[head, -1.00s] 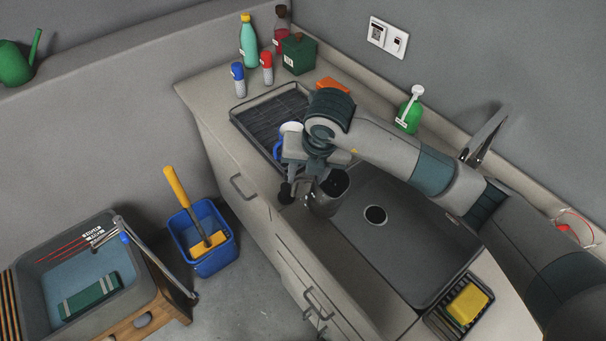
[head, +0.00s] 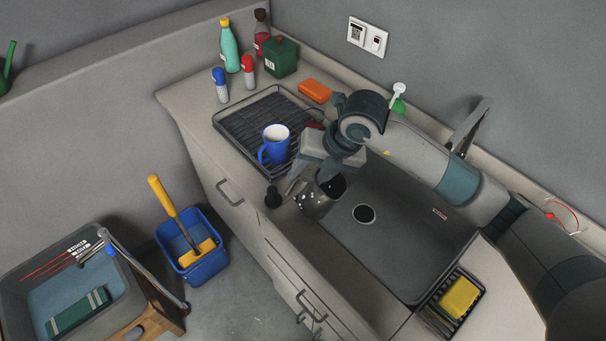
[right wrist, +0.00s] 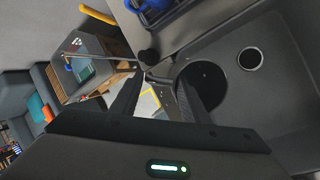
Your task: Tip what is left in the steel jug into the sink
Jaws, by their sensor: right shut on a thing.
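The steel jug (head: 313,203) is above the near left part of the dark sink (head: 410,255), left of the round drain (head: 363,214). It looks tilted, with its dark mouth toward the sink. My right gripper (head: 304,183) is shut on the jug, seemingly by its handle, which the fingers largely hide. In the right wrist view the jug's dark round mouth (right wrist: 203,82) lies beside my right gripper (right wrist: 160,82), with the drain (right wrist: 250,58) beyond. I cannot make out any liquid in it or falling from it. My left gripper is not in view.
A blue mug (head: 274,146) stands on the black drying rack (head: 238,127) left of the sink. A black knob (head: 272,197) is close to the jug at the counter's front. A yellow sponge (head: 459,298) sits in a caddy at right. The tap (head: 468,127) is behind the sink.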

